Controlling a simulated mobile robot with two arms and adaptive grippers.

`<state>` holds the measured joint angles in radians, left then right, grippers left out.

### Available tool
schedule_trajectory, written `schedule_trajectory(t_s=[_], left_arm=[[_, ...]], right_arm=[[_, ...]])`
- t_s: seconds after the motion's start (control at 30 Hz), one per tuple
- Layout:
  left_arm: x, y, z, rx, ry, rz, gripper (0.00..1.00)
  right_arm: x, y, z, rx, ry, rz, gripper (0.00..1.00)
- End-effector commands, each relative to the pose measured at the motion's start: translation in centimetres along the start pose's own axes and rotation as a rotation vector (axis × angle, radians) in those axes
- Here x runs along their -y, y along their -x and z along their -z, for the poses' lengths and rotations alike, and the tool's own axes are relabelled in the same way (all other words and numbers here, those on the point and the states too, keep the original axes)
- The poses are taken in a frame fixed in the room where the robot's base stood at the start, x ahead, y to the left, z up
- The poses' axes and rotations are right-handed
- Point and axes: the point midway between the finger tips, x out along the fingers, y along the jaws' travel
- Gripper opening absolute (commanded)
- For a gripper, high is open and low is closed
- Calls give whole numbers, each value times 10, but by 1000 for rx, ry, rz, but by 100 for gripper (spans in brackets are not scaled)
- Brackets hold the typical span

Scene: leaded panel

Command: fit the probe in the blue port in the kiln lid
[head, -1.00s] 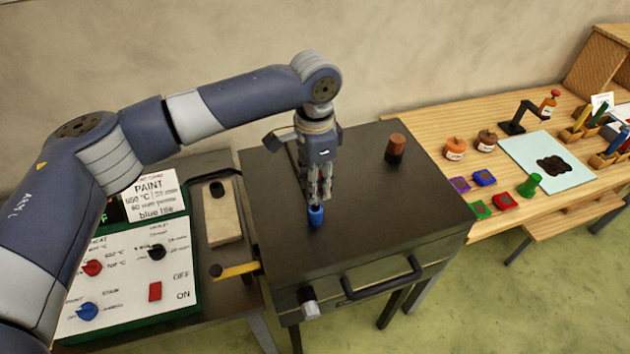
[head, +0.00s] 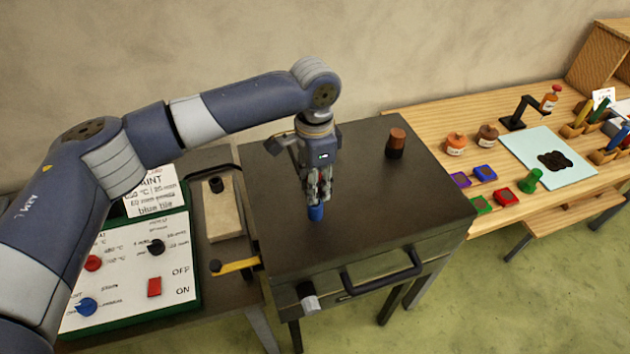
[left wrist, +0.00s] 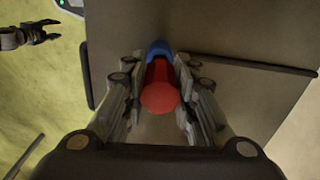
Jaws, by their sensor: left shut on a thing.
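My left gripper (head: 317,201) points down over the kiln lid (head: 365,205) and is shut on the red probe, whose round end (left wrist: 159,99) faces the camera in the left wrist view. The blue port (head: 316,213) stands up from the lid just under the fingertips. It also shows in the left wrist view (left wrist: 158,47), at the probe's far end. That end is hidden, so I cannot tell how deep it sits in the port. My right gripper (left wrist: 53,29) shows at the upper left of the left wrist view, empty, its fingers apart.
The kiln handle (head: 382,273) is at the front. A control panel (head: 130,280) is at the left. A wooden table (head: 425,125) with jars and coloured blocks is at the right.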

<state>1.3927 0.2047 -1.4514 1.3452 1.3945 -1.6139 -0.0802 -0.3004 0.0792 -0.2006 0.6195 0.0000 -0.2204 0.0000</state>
Motion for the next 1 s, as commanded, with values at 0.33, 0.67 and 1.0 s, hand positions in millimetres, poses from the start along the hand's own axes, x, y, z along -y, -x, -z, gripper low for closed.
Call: schedule_trajectory(t_s=[0.33,0.67,1.0], left_arm=[[0,-9,0,0,0,-1,0],[0,-17,0,0,0,-1,0],[0,-26,0,0,0,0,0]], right_arm=[[0,-3,0,0,0,0,40],[0,-5,0,-1,0,0,40],[0,-7,0,-1,0,-1,40]])
